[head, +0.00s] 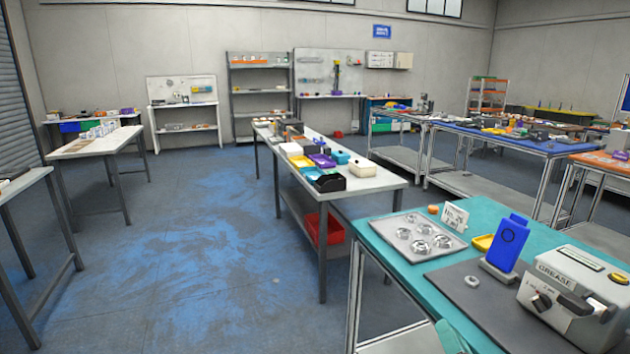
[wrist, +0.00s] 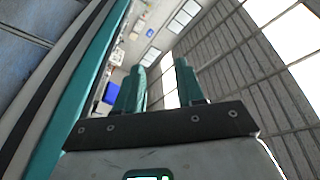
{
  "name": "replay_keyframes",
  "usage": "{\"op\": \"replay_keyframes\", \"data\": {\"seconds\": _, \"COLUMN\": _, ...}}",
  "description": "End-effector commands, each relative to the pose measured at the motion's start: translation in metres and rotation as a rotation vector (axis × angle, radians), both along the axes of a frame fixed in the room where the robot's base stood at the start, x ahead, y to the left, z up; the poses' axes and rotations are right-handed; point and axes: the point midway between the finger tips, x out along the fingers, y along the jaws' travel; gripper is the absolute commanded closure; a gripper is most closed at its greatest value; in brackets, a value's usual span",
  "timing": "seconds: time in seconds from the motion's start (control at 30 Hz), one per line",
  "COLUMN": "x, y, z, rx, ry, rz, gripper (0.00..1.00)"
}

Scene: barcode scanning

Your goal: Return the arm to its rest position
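My gripper (wrist: 160,66) shows in the wrist view with two teal fingers standing apart. The gap between them is empty, with wall and bright windows behind. The wrist view is strongly tilted and looks up toward the ceiling and the far wall. A teal edge runs along its left side. In the head view, a small teal piece at the bottom edge in front of the near bench looks like a fingertip of mine; most of the arm is out of that view.
The near teal bench (head: 398,263) holds a metal plate with round parts (head: 422,236), a blue device in a stand (head: 506,243), a grease machine (head: 575,292) and a grey mat (head: 485,305). A white table (head: 385,182) with bins stands behind. Blue floor (head: 190,250) at left is open.

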Motion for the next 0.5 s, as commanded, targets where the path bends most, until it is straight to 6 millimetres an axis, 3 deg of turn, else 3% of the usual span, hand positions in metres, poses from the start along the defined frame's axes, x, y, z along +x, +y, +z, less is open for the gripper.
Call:
{"op": "replay_keyframes", "data": {"seconds": 0.13, "x": -0.053, "y": 0.02, "z": -0.06, "rx": -0.234, "ry": 0.273, "rz": 0.143, "gripper": 0.62}}
{"op": "replay_keyframes", "data": {"seconds": 0.27, "x": -0.113, "y": 0.025, "z": -0.111, "rx": -0.41, "ry": 0.53, "rz": 0.246, "gripper": 0.62}}
{"op": "replay_keyframes", "data": {"seconds": 0.4, "x": -0.193, "y": 0.02, "z": -0.154, "rx": -0.563, "ry": 0.825, "rz": 0.336, "gripper": 0.62}}
{"op": "replay_keyframes", "data": {"seconds": 0.5, "x": -0.256, "y": 0.011, "z": -0.173, "rx": -0.646, "ry": 1.038, "rz": 0.387, "gripper": 0.62}}
